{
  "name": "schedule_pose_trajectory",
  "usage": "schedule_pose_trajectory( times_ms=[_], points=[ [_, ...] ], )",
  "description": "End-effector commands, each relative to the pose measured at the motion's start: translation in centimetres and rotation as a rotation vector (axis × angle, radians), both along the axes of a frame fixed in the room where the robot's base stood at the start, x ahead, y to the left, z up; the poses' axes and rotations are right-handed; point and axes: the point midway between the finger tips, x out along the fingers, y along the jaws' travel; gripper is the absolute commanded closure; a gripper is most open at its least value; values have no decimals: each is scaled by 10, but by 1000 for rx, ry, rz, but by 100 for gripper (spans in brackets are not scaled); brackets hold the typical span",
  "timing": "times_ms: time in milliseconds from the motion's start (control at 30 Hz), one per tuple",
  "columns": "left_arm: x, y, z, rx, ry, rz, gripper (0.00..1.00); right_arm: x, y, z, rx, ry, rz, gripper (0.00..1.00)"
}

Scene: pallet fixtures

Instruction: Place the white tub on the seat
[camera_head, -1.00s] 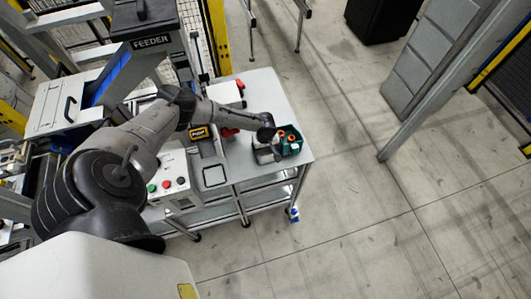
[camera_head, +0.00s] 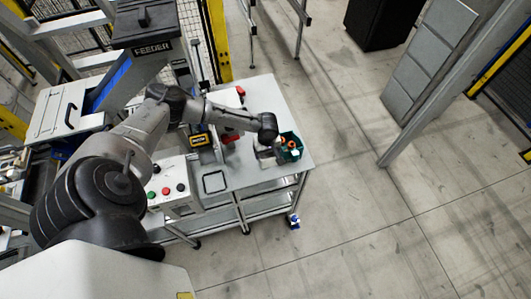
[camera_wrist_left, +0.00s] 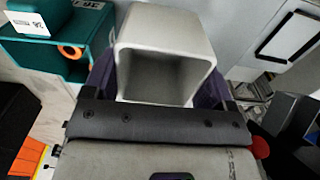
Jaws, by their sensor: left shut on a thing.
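The white tub (camera_wrist_left: 190,22) is an open, square, off-white container in the left wrist view. My left gripper (camera_wrist_left: 160,85) is shut on it, with a dark finger on either side of its walls. In the head view, my left gripper (camera_head: 267,147) is over the right end of the grey table, beside the teal bin. The tub is mostly hidden by the wrist there. A dark square outline (camera_head: 214,182) on the table may be the seat; I cannot tell for sure. My right gripper is not in view.
The teal bin (camera_head: 291,150) with orange parts stands at the right end of the grey table (camera_head: 262,92); it also shows in the wrist view (camera_wrist_left: 35,55).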

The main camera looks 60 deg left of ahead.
Motion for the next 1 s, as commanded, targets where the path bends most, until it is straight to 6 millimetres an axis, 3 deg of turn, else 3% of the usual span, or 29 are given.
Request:
schedule_pose_trajectory(
  times_ms=[200, 500, 733, 1000],
  points=[
    [-6, -46, 25, -3, -1, -5, 46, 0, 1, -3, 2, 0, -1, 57],
    [-11, -87, 50, -3, -1, -2, 46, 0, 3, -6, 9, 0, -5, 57],
    [-13, -99, 58, -1, -1, -1, 46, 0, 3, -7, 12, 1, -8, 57],
    [-17, -97, 60, 0, 1, -102, 46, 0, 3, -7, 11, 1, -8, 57]
  ],
)
